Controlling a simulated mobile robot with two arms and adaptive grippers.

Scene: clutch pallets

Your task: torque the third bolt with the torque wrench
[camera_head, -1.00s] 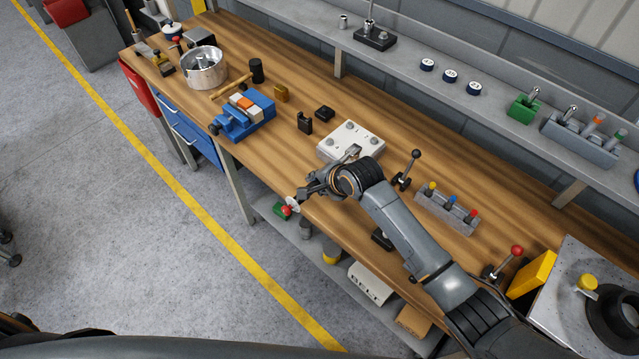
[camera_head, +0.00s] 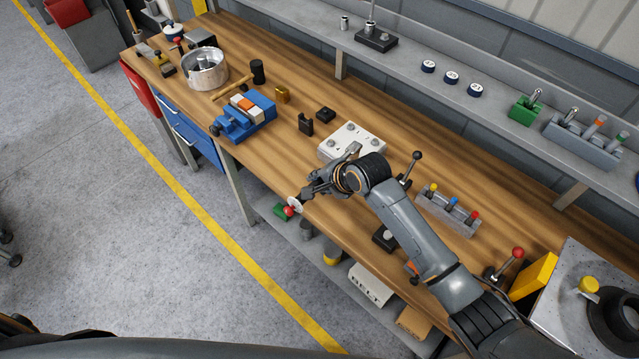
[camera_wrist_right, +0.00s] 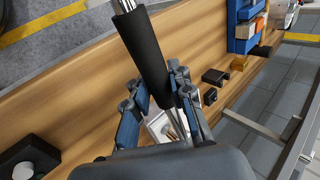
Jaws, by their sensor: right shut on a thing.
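A pale block (camera_head: 343,138) with round bolt heads lies on the wooden bench, and part of it shows between my fingers in the wrist view (camera_wrist_right: 158,122). My right gripper (camera_head: 318,184) is by the block's near side, close to the bench's front edge. It is shut on the torque wrench, whose black grip (camera_wrist_right: 146,58) and metal shaft show in the wrist view. The wrench slants across the fingers; its far end is cut off. My wrist hides the block's near corner, so I cannot tell whether the wrench touches a bolt. My left gripper is not in view.
A lever with a black knob (camera_head: 416,156) and a rack of coloured-top pieces (camera_head: 447,212) stand right of my arm. A blue vise (camera_head: 233,126) and a metal pot (camera_head: 203,75) are at left. A grey shelf (camera_head: 490,112) runs behind.

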